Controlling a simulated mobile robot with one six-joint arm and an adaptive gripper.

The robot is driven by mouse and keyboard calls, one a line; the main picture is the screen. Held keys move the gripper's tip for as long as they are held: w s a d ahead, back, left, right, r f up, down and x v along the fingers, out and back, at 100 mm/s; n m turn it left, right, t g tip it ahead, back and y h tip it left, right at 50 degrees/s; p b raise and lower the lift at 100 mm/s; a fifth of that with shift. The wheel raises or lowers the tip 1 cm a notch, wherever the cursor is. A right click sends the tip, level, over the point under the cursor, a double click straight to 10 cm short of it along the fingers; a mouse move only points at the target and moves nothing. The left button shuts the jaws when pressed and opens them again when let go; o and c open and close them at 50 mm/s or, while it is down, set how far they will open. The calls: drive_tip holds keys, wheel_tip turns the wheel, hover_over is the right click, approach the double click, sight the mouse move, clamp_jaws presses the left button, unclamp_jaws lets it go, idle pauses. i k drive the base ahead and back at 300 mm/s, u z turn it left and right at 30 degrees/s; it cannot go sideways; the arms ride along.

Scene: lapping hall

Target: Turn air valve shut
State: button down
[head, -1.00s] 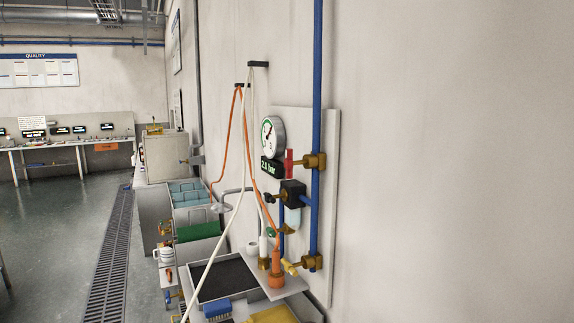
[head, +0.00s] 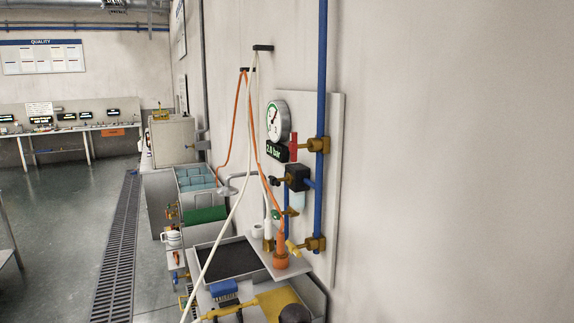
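A brass valve (head: 318,145) with a red lever (head: 293,147) sits on the upright blue pipe (head: 321,75) at the wall panel. The red lever stands upright, roughly parallel to the pipe. Lower on the same pipe is a second brass valve (head: 315,244) with a yellow handle (head: 293,247). I cannot tell from labels which one is the air valve. A round gauge (head: 278,121) and a green-lit display (head: 277,152), reading about 2.0 bar, are left of the red lever. My gripper is not in view.
Orange (head: 248,120) and white hoses hang left of the panel (head: 335,190). Below are a dark tray (head: 228,258), a blue brush (head: 223,287), a yellow item (head: 275,303) and a dark round object (head: 295,313). Bare wall lies right; open floor (head: 60,220) lies left.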

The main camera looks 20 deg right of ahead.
sight(293, 146)
drive_tip(key=u, duration=0.3)
drive_tip(key=k, duration=1.35)
drive_tip(key=z, duration=0.25)
drive_tip(key=i, duration=1)
drive_tip(key=z, duration=0.05)
